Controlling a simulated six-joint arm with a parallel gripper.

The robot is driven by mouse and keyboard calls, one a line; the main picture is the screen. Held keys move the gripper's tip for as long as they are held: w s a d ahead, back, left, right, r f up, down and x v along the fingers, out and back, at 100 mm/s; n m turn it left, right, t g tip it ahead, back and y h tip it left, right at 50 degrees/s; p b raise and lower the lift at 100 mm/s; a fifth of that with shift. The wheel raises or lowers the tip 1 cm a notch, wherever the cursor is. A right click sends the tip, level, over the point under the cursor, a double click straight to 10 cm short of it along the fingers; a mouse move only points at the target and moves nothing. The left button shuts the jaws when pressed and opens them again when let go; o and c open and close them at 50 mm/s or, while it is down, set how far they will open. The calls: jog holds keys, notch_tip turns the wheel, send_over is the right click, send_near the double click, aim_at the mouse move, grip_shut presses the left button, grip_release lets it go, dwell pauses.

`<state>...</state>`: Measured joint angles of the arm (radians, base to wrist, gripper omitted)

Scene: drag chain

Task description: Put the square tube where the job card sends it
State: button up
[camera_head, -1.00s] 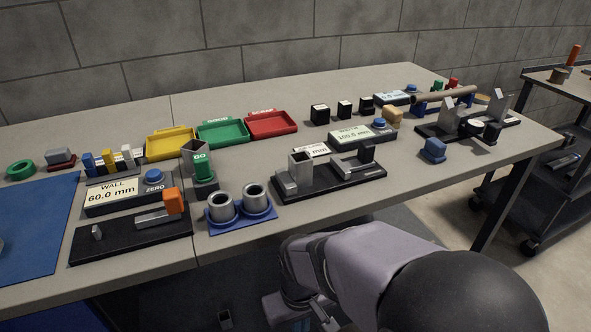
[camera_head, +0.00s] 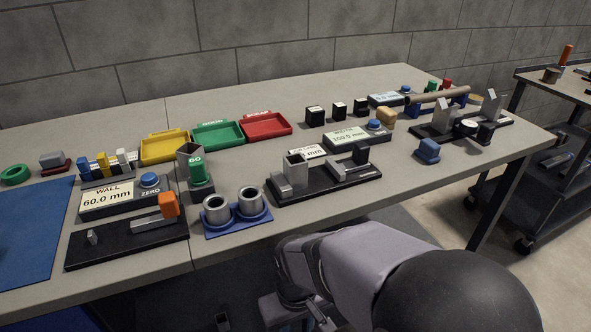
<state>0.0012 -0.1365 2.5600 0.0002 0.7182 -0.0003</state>
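A grey square tube (camera_head: 296,166), hollow at the top, stands upright at the left end of the dark width gauge (camera_head: 335,183). The gauge's display (camera_head: 347,137) reads about 100.0 mm. The job card (camera_head: 308,152) lies behind the tube; its text is mostly hidden or too small, except "mm". A yellow tray (camera_head: 165,148), a green tray (camera_head: 217,136) labelled GOOD and a red tray (camera_head: 266,125) labelled SCRAP look empty. My gripper (camera_head: 318,318) is low at the bottom edge, in front of the table and mostly cut off; its fingers are unclear.
A round tube (camera_head: 438,97) lies back right. A cart (camera_head: 550,170) stands right.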

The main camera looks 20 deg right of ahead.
notch_tip(320, 180, up, 14)
jog(key=s+d+g+p, duration=0.1)
jog(key=p, duration=1.4)
notch_tip(320, 180, up, 24)
jog(key=t+p, duration=0.1)
jog(key=p, duration=2)
send_over(287, 161)
jog(key=shift+s, duration=0.2)
jog(key=shift+w+f+p, duration=0.15)
jog(key=shift+f+p, duration=1.45)
jog(key=shift+f, duration=2.05)
grip_shut()
